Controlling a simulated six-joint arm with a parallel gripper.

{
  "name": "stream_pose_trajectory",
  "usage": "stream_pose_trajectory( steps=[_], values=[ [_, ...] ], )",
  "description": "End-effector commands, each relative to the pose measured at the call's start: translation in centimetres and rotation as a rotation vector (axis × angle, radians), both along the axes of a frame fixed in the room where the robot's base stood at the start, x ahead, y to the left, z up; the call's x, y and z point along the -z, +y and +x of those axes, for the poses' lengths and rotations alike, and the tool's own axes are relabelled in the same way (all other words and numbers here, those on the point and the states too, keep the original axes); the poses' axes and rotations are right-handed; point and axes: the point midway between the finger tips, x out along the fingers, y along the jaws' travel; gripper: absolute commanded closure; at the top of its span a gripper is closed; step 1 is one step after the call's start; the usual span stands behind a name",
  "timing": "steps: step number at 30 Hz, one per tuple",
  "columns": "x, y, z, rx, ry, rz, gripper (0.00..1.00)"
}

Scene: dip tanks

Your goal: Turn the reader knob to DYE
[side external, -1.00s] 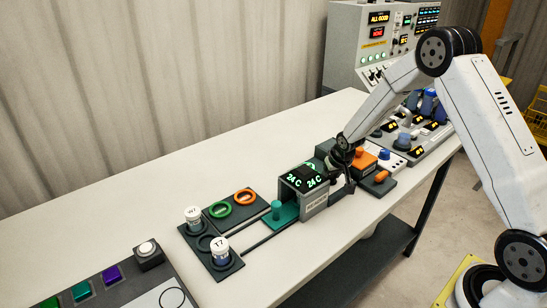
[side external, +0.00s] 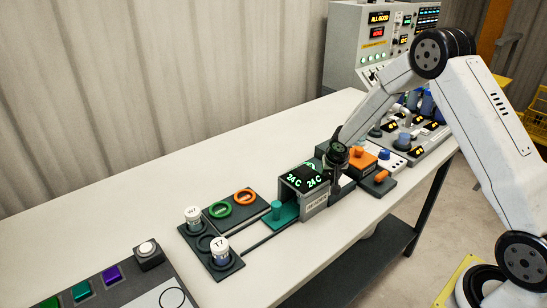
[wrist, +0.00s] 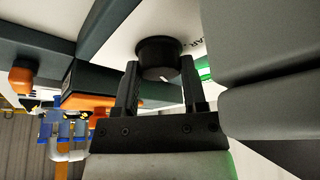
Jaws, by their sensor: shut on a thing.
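The reader (side external: 314,200) is a grey box with green "24 C" readouts on top, near the middle of the bench. Its black round knob (wrist: 157,58) sits on a white panel in the wrist view, with partly cut-off lettering ending in "AR" beside it. My gripper (wrist: 158,80) is shut on the knob, one finger on each side. A small pale mark shows on the knob's edge; I cannot tell which label it points to. In the side view my gripper (side external: 338,172) is at the reader's right side, and the knob is hidden.
Orange handles (side external: 380,176) stand close on the right. A teal handle (side external: 277,209) is left of the reader.

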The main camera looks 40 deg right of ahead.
Motion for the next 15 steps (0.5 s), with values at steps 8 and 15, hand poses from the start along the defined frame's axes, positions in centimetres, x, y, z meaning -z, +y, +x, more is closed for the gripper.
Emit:
stream_pose_trajectory(
  steps=[8, 15],
  values=[
    [0.03, 0.06, -0.01, 0.073, 0.002, -0.001, 1.00],
    [0.05, 0.09, -0.02, 0.105, 0.002, 0.001, 1.00]
  ],
)
